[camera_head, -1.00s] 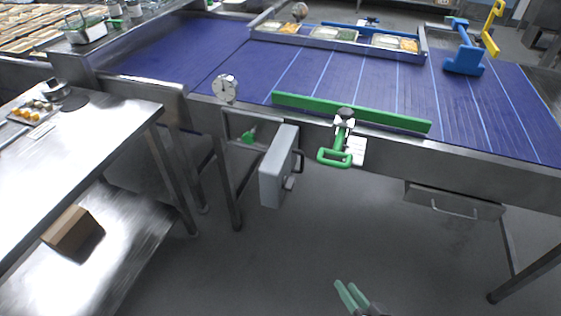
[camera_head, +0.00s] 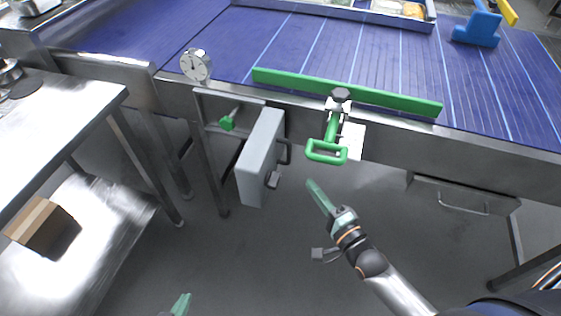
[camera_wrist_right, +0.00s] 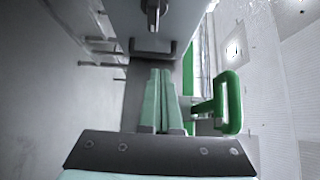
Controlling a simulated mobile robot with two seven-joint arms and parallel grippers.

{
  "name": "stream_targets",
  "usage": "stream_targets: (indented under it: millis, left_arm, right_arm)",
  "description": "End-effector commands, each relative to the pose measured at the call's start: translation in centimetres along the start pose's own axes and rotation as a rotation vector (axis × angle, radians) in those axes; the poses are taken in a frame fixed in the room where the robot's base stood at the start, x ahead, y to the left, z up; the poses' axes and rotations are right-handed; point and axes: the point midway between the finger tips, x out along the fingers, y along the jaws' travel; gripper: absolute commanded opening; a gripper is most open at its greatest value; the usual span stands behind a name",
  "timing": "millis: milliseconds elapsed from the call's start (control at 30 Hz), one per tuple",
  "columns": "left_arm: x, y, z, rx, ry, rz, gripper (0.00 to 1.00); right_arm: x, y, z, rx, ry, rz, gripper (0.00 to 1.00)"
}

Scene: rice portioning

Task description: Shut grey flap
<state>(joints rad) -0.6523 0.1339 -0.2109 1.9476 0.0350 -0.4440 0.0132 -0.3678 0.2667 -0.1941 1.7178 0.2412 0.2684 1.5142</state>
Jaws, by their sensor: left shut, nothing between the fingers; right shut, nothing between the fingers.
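The grey flap (camera_head: 260,158) stands swung out, open, from a recessed box under the conveyor's front edge. A dark latch knob (camera_head: 272,180) is on its right face. A green knob (camera_head: 228,121) shows in the open recess. My right gripper (camera_head: 316,190) is shut and empty, to the right of the flap and apart from it. In the right wrist view its closed fingers (camera_wrist_right: 162,75) point toward a grey panel with a knob, which looks like the flap (camera_wrist_right: 186,22). My left gripper (camera_head: 183,302) shows only its fingertips at the bottom edge, shut and empty.
A green clamp handle (camera_head: 327,150) hangs close above my right gripper; it also shows in the right wrist view (camera_wrist_right: 231,103). A dial gauge (camera_head: 196,65) sits left of the recess. A steel table (camera_head: 50,115) stands left. The floor below is clear.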

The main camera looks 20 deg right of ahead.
Motion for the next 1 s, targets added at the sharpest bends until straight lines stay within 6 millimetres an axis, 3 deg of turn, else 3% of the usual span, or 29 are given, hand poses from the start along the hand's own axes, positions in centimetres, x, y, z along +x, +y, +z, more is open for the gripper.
stream_targets:
  millis: [400, 633, 1000]
  left_arm:
    - [0.2, 0.1, 1.0, -0.001, -0.015, 0.003, 0.0]
    - [0.1, 0.2, 0.9, -0.001, -0.013, 0.005, 0.0]
    - [0.3, 0.2, 0.4, 0.002, -0.005, 0.006, 0.0]
  right_arm:
    - [8.3, -0.1, 0.2, -0.002, 0.0, -0.002, 0.0]
    - [10.1, 0.0, 2.4, 0.0, 0.0, 0.0, 0.0]
    - [10.5, 0.0, 2.9, -0.004, -0.001, 0.001, 0.0]
